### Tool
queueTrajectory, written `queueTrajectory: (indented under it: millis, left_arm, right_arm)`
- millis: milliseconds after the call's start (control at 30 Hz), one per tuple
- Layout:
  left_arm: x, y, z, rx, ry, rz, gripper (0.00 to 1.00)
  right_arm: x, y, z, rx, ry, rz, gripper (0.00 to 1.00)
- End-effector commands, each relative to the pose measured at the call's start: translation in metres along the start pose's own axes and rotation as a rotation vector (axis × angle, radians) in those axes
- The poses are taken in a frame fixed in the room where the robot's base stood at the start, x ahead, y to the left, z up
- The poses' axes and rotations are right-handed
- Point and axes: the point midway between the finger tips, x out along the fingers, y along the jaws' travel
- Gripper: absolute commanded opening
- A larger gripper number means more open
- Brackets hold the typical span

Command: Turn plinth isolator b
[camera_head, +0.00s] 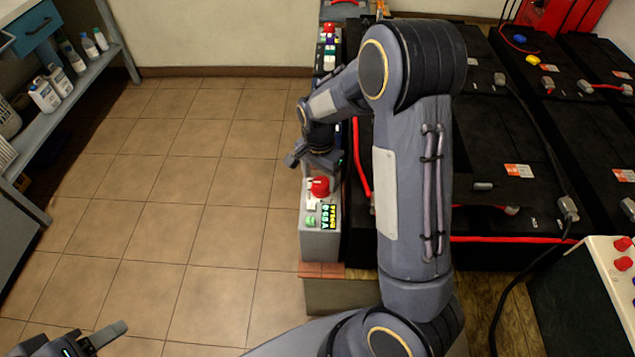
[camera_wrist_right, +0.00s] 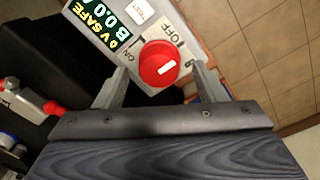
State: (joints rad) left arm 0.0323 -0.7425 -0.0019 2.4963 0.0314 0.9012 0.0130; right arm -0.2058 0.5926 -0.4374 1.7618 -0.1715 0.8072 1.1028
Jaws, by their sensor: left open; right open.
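Isolator b is a grey box (camera_head: 321,240) on the plinth edge with a round red knob (camera_head: 319,187), a green button (camera_head: 311,221) and a small display. In the right wrist view the red knob (camera_wrist_right: 158,63) has a white bar, and the plate around it reads ON and OFF. The display (camera_wrist_right: 97,25) reads "0 V SAFE" and "B 0.0", partly cut off. My right gripper (camera_head: 309,162) is open just behind the knob in the head view. In the wrist view its fingers (camera_wrist_right: 158,84) stand either side of the knob's near edge; contact cannot be told. My left gripper (camera_head: 98,343) is open and empty at bottom left.
Black batteries (camera_head: 500,150) with red and black cables fill the right side. Another isolator box (camera_head: 328,50) stands further back along the edge. A white panel with red knobs (camera_head: 618,265) is at lower right. The tiled floor (camera_head: 190,180) at left is clear beside a shelf (camera_head: 95,60).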

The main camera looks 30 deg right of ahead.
Motion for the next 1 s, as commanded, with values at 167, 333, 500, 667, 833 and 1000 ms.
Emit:
queueTrajectory:
  millis: [167,333,500,667,833,1000]
  left_arm:
    - [0.003,-0.001,0.001,0.0,0.0,0.0,0.57]
    - [0.003,-0.001,0.001,0.0,0.0,0.0,0.57]
    - [0.003,-0.001,0.001,0.0,0.0,0.0,0.57]
    - [0.003,-0.001,0.001,0.0,0.0,0.0,0.57]
    - [0.003,-0.001,0.001,0.0,0.0,0.0,0.57]
    - [0.003,-0.001,0.001,0.0,0.0,0.0,0.57]
  right_arm:
    - [0.019,0.001,0.0,-0.001,-0.001,0.002,0.64]
    - [0.022,0.0,0.0,-0.001,-0.001,0.0,0.64]
    - [0.021,0.0,0.0,-0.002,-0.001,0.0,0.62]
    - [0.021,0.0,0.0,-0.002,-0.001,0.0,0.41]
    - [0.021,0.0,0.0,-0.002,-0.001,0.0,0.2]
    - [0.021,0.0,0.0,-0.01,-0.001,0.0,0.2]
